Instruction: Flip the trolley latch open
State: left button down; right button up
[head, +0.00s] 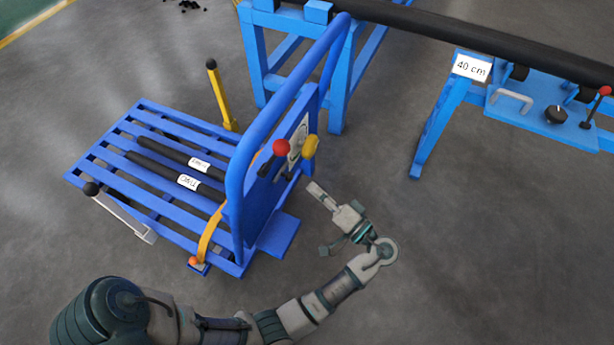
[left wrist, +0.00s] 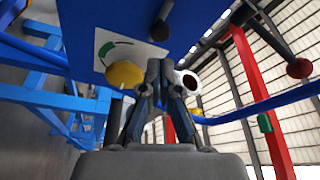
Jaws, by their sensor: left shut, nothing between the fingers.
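The blue trolley (head: 239,190) stands left of centre, with a slatted deck and a tall tube handle. Its upright panel carries a lever with a red knob (head: 281,147) and a yellow knob (head: 310,146). I cannot tell for sure which part is the latch. My left gripper (head: 315,189) is shut and empty, just right of the panel and below the yellow knob. In the left wrist view, the shut fingers (left wrist: 158,76) point up toward the panel (left wrist: 95,45). The yellow knob (left wrist: 125,74) appears left of them and a red knob (left wrist: 299,68) far right.
Two black labelled rods (head: 165,170) lie on the deck. A yellow lever (head: 217,95) and a grey lever (head: 120,213) stand at the deck's sides. A blue stand (head: 437,115) with a long black pipe (head: 470,40) is behind. The floor at right is clear.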

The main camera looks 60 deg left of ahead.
pick_arm(q)
jog(key=r+v, duration=0.1)
jog(key=v, duration=0.6)
jog(key=shift+w+f, duration=0.2)
jog(key=shift+a, duration=0.1)
jog(key=shift+f+t, duration=0.1)
jog(key=shift+t, duration=0.2)
